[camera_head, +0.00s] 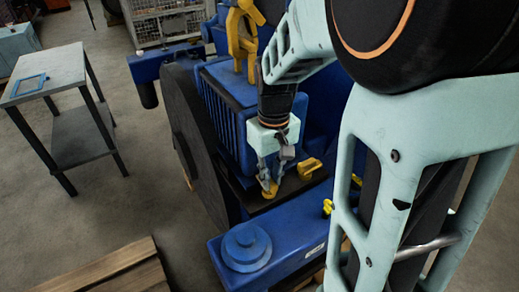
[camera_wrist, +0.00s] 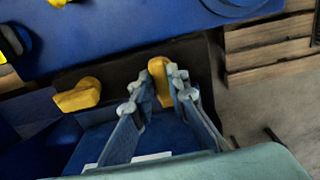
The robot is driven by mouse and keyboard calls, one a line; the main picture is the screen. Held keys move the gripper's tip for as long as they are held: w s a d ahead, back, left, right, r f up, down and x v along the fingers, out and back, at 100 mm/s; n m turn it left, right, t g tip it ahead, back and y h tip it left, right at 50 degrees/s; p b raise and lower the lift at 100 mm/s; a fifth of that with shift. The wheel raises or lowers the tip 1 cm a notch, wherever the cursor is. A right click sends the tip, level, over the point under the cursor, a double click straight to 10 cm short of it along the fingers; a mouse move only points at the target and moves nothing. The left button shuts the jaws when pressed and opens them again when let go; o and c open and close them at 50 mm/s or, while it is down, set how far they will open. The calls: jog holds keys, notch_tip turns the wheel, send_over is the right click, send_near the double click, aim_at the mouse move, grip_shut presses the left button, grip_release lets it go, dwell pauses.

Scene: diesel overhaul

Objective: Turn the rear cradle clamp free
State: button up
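A yellow clamp (camera_head: 268,191) sits on the dark strip beside the blue engine block, below my gripper (camera_head: 269,170). In the wrist view this clamp (camera_wrist: 161,84) stands between the two fingertips of my gripper (camera_wrist: 159,80). The fingertips are closed in on both its sides and look to be touching it. A second yellow clamp (camera_head: 310,168) sits to the right on the same strip, apart from my gripper; it also shows in the wrist view (camera_wrist: 78,95). The pictures do not label which clamp is the rear one.
The blue engine (camera_head: 222,105) with its dark flywheel (camera_head: 190,140) stands close behind and left of my gripper. A blue beam (camera_head: 305,245) with a round blue disc (camera_head: 246,246) runs in front. A grey table (camera_head: 48,72) and wooden pallet (camera_head: 110,272) stand left.

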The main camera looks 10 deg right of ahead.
grip_shut()
jog(key=n+b, duration=0.1)
jog(key=n, duration=0.2)
jog(key=shift+d+n, duration=0.1)
jog(key=shift+n, duration=0.3)
jog(key=n+b, duration=0.1)
jog(key=n, duration=0.4)
jog(key=shift+w+d, duration=0.1)
jog(key=shift+w, duration=0.05)
jog(key=n, duration=0.5)
jog(key=shift+w+b, duration=0.15)
jog(key=shift+b, duration=0.2)
jog(key=shift+w+n, duration=0.1)
jog(key=shift+n, duration=1.9)
jog(key=o, duration=0.8)
grip_release()
jog(key=shift+r, duration=0.15)
